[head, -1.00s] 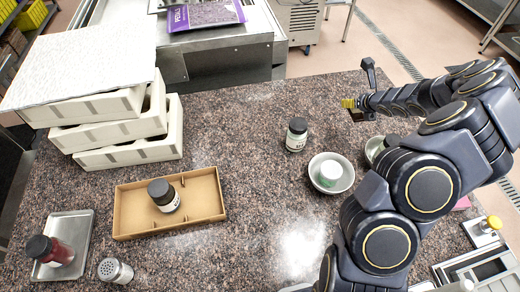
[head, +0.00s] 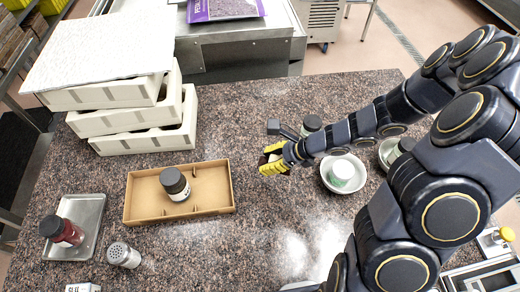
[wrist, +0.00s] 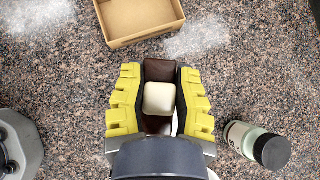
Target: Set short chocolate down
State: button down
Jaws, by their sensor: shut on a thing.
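My gripper (head: 274,160) is above the speckled counter, to the right of the shallow cardboard tray (head: 133,204). In the wrist view its yellow jaws (wrist: 160,98) are shut on a small dark brown item with a cream, rounded square face (wrist: 159,98), which I take to be the short chocolate. The jaws hide its sides and its lower end is hidden. In the head view only a little cream shows between the jaws. The cardboard tray also shows at the top of the wrist view (wrist: 118,42), ahead of the jaws and apart from them.
A dark-capped jar (head: 178,188) stands in the cardboard tray. Another capped jar (wrist: 258,145) stands right of my jaws. Stacked white moulds (head: 140,141) are at left. A metal tray (head: 92,212) holds a red jar (head: 62,231).

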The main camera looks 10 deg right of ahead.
jog(key=w+f, duration=0.4)
jog(key=w, duration=0.4)
send_over(250, 151)
jog(key=s+d, duration=0.1)
jog(key=d, duration=0.1)
jog(key=f, duration=0.4)
jog(key=shift+s+d+f, duration=0.15)
jog(key=shift+s+f, duration=0.05)
jog(key=shift+f, duration=0.1)
jog(key=shift+w+f, duration=0.2)
jog(key=shift+f, duration=1.55)
jog(key=c, duration=0.9)
grip_release()
jog(key=shift+f, duration=0.15)
